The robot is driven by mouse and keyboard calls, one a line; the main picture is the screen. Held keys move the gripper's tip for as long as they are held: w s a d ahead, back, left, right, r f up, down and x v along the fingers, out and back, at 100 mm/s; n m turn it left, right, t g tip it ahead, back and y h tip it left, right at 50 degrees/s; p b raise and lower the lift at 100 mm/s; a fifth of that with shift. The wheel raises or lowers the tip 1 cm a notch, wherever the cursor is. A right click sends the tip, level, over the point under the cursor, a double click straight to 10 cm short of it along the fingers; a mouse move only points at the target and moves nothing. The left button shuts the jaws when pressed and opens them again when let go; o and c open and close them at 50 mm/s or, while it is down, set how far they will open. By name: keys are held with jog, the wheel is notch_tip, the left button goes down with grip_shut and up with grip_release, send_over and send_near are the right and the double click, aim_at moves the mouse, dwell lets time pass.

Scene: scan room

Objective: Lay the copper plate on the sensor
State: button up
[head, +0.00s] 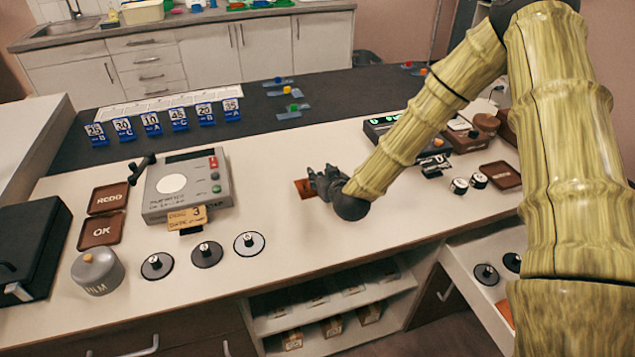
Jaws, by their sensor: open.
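A small copper-coloured plate (302,189) lies on the pale worktop near the middle. My gripper (316,181) is open right beside it, at its right edge, and partly covers it. I cannot tell whether the fingers touch the plate or reach around it. The pad is bare.
Brown trays (101,231) and a grey cylinder (98,271) are left. Blue number tags (178,120) stand behind. Worktop between box and gripper is clear.

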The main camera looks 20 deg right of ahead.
grip_shut()
dwell(0.4)
